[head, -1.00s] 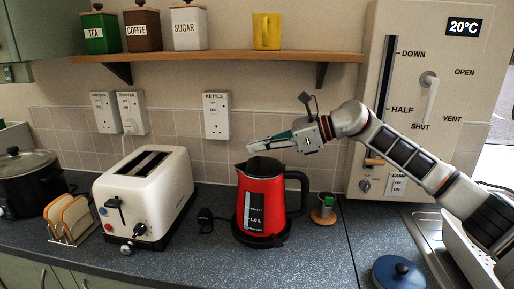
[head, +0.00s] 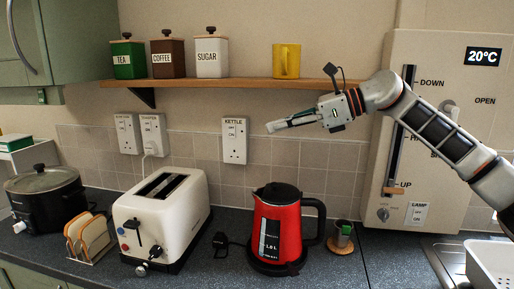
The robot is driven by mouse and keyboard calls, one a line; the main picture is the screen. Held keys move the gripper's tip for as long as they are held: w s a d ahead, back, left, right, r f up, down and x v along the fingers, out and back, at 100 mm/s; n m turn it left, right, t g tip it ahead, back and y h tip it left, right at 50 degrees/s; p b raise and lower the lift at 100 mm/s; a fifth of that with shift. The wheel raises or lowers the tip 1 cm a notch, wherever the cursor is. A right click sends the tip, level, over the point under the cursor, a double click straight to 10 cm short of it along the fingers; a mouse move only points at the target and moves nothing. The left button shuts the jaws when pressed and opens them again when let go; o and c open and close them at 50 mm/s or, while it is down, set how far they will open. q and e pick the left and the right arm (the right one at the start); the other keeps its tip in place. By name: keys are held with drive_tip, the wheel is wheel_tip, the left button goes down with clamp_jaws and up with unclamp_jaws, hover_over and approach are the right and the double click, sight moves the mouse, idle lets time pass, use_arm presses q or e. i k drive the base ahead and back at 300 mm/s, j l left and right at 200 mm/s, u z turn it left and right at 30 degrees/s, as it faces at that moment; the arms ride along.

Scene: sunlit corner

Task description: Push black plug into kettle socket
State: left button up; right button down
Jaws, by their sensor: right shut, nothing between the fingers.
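The black plug (head: 221,240) lies on the dark worktop between the toaster and the red kettle (head: 278,229). The kettle socket (head: 235,141) is a white wall plate labelled KETTLE, with its holes empty, on the tiles above and left of the kettle. My right gripper (head: 272,127) is shut and empty, pointing left. It is in the air above the kettle and to the right of the socket in the picture. My left gripper is out of view.
A white toaster (head: 160,222) stands left of the plug, with a toast rack (head: 86,236) beside it. A wooden shelf (head: 240,84) with canisters and a yellow mug (head: 286,61) runs above. A small pot (head: 342,236) stands right of the kettle. A wall panel (head: 432,60) is at right.

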sight(220, 240)
drive_tip(key=k, duration=0.95)
